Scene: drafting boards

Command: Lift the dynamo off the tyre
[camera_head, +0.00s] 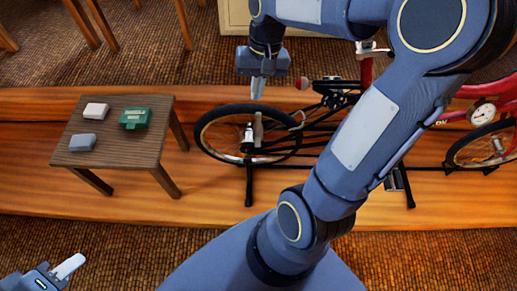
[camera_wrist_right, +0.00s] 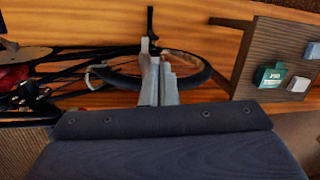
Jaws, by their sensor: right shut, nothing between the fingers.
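The bicycle's rear wheel with its black tyre (camera_head: 206,146) is held above the wooden platform by a black stand. A small pale grey upright part, apparently the dynamo (camera_head: 258,128), is at the wheel's middle right in the head view; its contact with the tyre is unclear. My right gripper (camera_head: 257,94) points down just above the wheel's top edge, apart from that part. In the right wrist view its fingers (camera_wrist_right: 160,62) are together and empty, overlapping the tyre (camera_wrist_right: 195,76). My left gripper (camera_head: 68,267) is at the lower left, far from the bicycle; its opening is unclear.
A small dark wooden table (camera_head: 125,150) stands left of the wheel. It holds a white box (camera_head: 96,111), a green box (camera_head: 134,118) and a grey box (camera_head: 82,142). My right arm covers the bicycle's middle. The red frame and front wheel (camera_head: 455,155) show at right.

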